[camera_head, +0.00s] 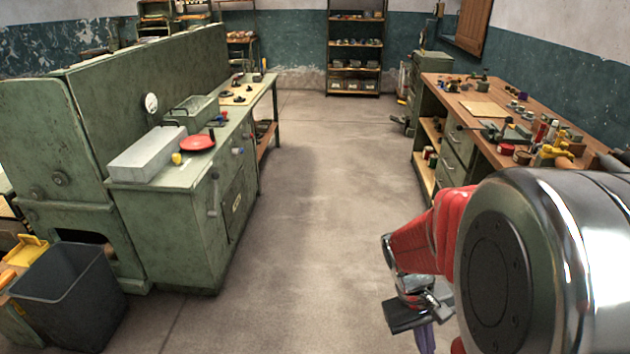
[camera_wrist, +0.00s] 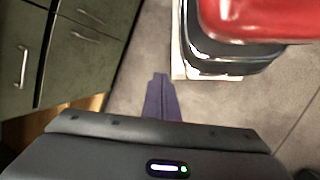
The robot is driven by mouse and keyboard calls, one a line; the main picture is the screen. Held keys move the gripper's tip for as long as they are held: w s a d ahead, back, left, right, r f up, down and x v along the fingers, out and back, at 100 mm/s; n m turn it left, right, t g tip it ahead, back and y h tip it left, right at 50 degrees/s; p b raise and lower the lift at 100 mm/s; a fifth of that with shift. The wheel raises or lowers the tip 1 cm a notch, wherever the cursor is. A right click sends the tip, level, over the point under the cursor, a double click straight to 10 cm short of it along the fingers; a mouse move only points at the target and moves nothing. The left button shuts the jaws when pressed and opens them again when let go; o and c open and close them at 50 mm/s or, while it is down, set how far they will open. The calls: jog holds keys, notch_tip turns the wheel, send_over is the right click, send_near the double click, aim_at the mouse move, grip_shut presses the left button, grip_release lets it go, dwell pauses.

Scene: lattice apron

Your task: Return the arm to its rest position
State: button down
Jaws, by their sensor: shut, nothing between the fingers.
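My gripper (camera_head: 426,338) hangs at the lower right of the head view, low over the floor. Its purple fingers are partly hidden behind my own arm there. In the wrist view my gripper (camera_wrist: 160,82) points away from the camera with its two purple fingers together and nothing between them. My red and silver arm is folded near my body and fills the lower right of the head view. My own red and black body parts show at the top of the wrist view.
A wooden workbench (camera_head: 478,103) with tools stands at the right, close to my arm. Its green drawers (camera_wrist: 85,50) show in the wrist view. A green machine bench (camera_head: 170,200) and black bin (camera_head: 70,295) stand at the left. The floor (camera_head: 300,220) between is clear.

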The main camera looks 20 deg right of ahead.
jog(key=w+a+r+n+t+y, duration=0.2)
jog(key=w+a+r+t, duration=0.2)
jog(key=a+r+t, duration=0.5)
jog(key=a+r, duration=0.8)
jog(key=a, duration=0.1)
jog(key=shift+a+r, duration=0.2)
jog(key=shift+a, duration=0.2)
